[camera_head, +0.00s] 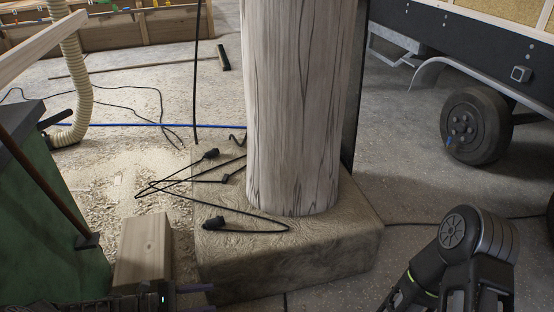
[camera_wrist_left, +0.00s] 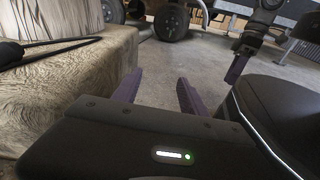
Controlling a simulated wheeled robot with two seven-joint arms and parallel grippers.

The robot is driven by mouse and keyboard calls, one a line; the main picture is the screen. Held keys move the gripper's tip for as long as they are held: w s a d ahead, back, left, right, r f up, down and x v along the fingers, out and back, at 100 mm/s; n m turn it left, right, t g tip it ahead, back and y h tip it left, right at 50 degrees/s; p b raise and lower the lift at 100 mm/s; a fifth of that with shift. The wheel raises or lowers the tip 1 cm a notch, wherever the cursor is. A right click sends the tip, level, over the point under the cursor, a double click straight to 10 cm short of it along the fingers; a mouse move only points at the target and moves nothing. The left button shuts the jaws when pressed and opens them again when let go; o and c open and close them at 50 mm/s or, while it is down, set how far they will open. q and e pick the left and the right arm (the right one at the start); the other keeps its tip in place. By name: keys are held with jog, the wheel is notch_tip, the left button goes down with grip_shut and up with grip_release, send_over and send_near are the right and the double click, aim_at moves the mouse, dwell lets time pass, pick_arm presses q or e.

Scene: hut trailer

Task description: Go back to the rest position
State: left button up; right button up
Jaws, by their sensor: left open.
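My left gripper (camera_head: 198,298) shows at the bottom left edge of the head view, low in front of the stone block. Its two purple fingers also show in the left wrist view (camera_wrist_left: 158,90), spread apart with nothing between them. My right arm (camera_head: 470,255) is at the bottom right of the head view, with its gripper out of that frame. In the left wrist view, my right gripper (camera_wrist_left: 239,66) hangs at the upper right with its purple finger pointing down. Its opening is not clear.
A wooden post (camera_head: 295,100) stands on the stone block (camera_head: 300,270), with black cables (camera_head: 255,225) over it. A wooden beam (camera_head: 144,245) and green machine (camera_head: 50,225) are at left. A trailer wheel (camera_head: 476,125) is at right. Open floor (camera_head: 405,180) lies between block and trailer.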

pick_arm(q)
jog(key=s+d+f+m+g+y, duration=0.5)
jog(key=s+d+f+m, duration=0.15)
jog(key=s+d, duration=0.35)
jog(key=s+d+f+m+t+y, duration=0.1)
jog(key=s+d+f+m+y, duration=0.1)
jog(key=s+m+y, duration=0.7)
jog(key=s+d+r+m+h+p, duration=0.1)
jog(key=s+r+m+h+p, duration=0.1)
jog(key=r+p, duration=2.8)
jog(key=shift+s+d+r+m+t, duration=0.15)
jog(key=shift+s+r+m+t, duration=0.15)
jog(key=shift+s+r+m, duration=0.35)
pick_arm(e)
notch_tip(320, 180, up, 30)
jog(key=s+a, duration=0.1)
jog(key=s, duration=0.1)
jog(key=shift+s+a+r+g, duration=0.2)
jog(key=shift+s+a+g, duration=0.1)
pick_arm(q)
jog(key=shift+w+r, duration=0.15)
